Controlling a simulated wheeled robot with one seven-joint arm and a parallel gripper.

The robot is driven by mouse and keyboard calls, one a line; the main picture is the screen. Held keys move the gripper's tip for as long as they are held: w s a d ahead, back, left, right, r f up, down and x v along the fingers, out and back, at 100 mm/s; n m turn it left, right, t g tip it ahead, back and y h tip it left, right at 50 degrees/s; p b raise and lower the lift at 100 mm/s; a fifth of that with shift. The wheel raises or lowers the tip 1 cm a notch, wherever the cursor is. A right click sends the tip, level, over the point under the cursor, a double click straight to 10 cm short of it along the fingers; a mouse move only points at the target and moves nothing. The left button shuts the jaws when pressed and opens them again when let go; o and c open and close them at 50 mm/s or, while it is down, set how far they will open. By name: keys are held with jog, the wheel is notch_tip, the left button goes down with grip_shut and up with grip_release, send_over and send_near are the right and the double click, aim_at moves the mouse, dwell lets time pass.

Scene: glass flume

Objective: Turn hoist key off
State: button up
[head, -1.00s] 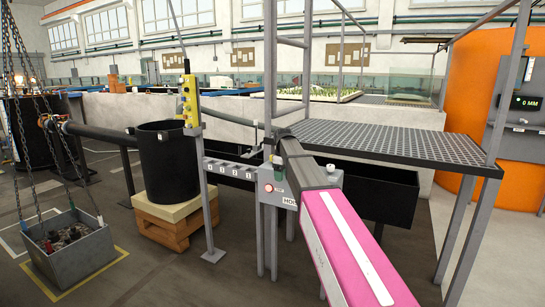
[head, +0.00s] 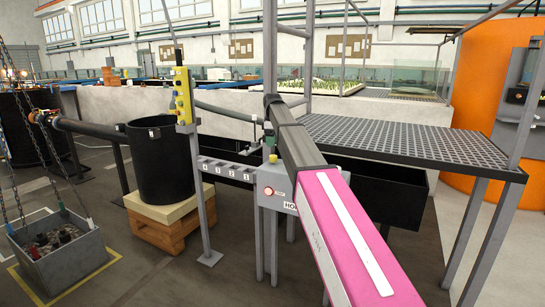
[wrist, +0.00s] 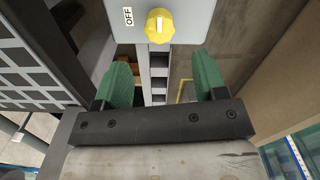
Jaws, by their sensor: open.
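The yellow key knob (wrist: 160,26) sits on the light grey face of a control box (wrist: 187,12) at the top of the wrist view. A white bar on the knob stands about upright in the picture, and an OFF label (wrist: 128,16) is to its left. My gripper (wrist: 164,72) is open and empty, its two green fingers apart, below the knob in the picture and not touching it.
A grating platform (head: 400,140) on posts stands to the right of the box. A yellow button pendant (head: 183,95) on a post, a black drum (head: 160,165) and a chain-hung metal bin (head: 65,255) are to the left.

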aim_at(272, 155)
notch_tip(272, 155, down, 8)
jog(key=shift+r, duration=0.1)
dwell(0.4)
jog(key=c, duration=0.9)
